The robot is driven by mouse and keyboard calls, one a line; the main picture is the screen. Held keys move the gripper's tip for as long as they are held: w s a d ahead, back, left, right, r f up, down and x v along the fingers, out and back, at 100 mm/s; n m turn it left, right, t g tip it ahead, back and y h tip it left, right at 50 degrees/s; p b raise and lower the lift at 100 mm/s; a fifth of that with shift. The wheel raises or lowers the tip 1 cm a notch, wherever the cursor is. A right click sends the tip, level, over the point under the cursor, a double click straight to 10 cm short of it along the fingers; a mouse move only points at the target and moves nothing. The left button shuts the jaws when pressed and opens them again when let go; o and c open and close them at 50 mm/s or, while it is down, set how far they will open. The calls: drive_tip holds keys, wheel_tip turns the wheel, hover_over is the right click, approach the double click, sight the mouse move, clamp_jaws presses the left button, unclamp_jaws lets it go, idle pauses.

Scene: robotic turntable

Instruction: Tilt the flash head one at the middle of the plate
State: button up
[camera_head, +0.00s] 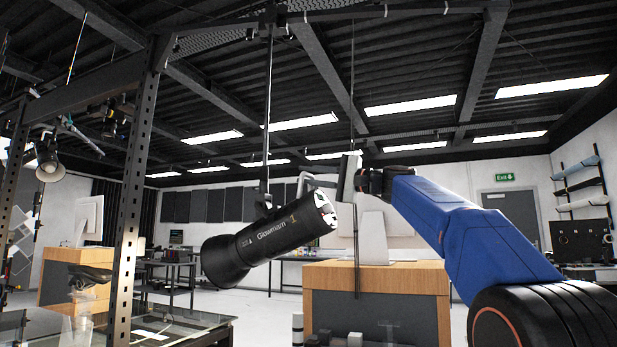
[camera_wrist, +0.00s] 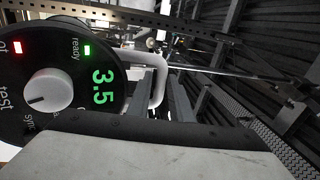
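The flash head (camera_head: 268,240) is a black cylinder marked "Glowmann 1", hung from a thin vertical rod. Its wide front points down to the left and its back panel faces up to the right. The wrist view shows that back panel (camera_wrist: 55,80) close up at the left, with a white knob and a green "3.5". A pale bent handle (camera_wrist: 158,85) sticks out from the back. My gripper (camera_head: 340,180) is at this handle, right of the flash head. In the wrist view its fingers (camera_wrist: 162,100) stand apart with the handle between them; contact is unclear.
A black perforated post (camera_head: 134,190) stands left of the flash head. A glass-topped table (camera_head: 190,322) is below left; whether it is the plate is unclear. A wooden desk (camera_head: 375,279) with a monitor stands behind. The hanging rod (camera_head: 268,110) runs up to ceiling beams.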

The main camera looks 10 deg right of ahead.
clamp_jaws()
drive_tip(key=shift+s+d+f, duration=0.15)
drive_tip(key=shift+f, duration=0.3)
drive_tip(key=shift+s+d+f, duration=0.1)
drive_tip(key=shift+f, duration=0.35)
unclamp_jaws()
drive_tip(key=shift+d, duration=0.1)
drive_tip(key=v, duration=1.7)
drive_tip(key=shift+s+f, duration=0.1)
